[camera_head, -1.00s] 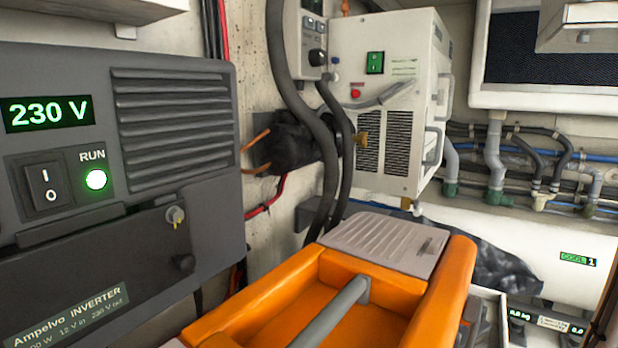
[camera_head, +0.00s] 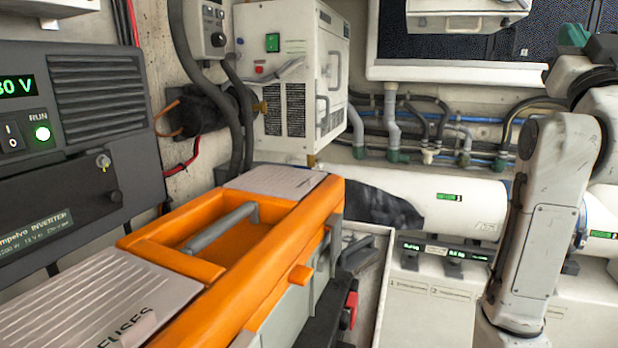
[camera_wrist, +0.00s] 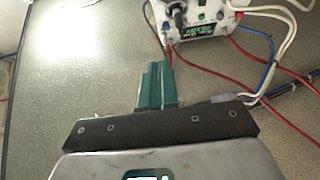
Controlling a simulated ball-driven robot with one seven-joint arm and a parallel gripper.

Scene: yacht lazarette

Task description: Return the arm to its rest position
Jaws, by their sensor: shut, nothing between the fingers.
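My gripper (camera_wrist: 157,68) shows in the wrist view with its green fingers together and nothing between them. It points toward a greenish-grey panel (camera_wrist: 70,90), with a white device (camera_wrist: 205,18) and cables beyond the fingertips. In the head view my arm (camera_head: 550,220) stands at the right edge, its forearm upright and its upper parts cut off by the frame.
An orange toolbox (camera_head: 275,270) with a grey handle stands left of my arm. A dark inverter (camera_head: 80,140) is on the left wall. A white unit (camera_head: 290,80) and pipes (camera_head: 430,135) line the back. A white cylinder (camera_head: 440,195) lies behind the arm.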

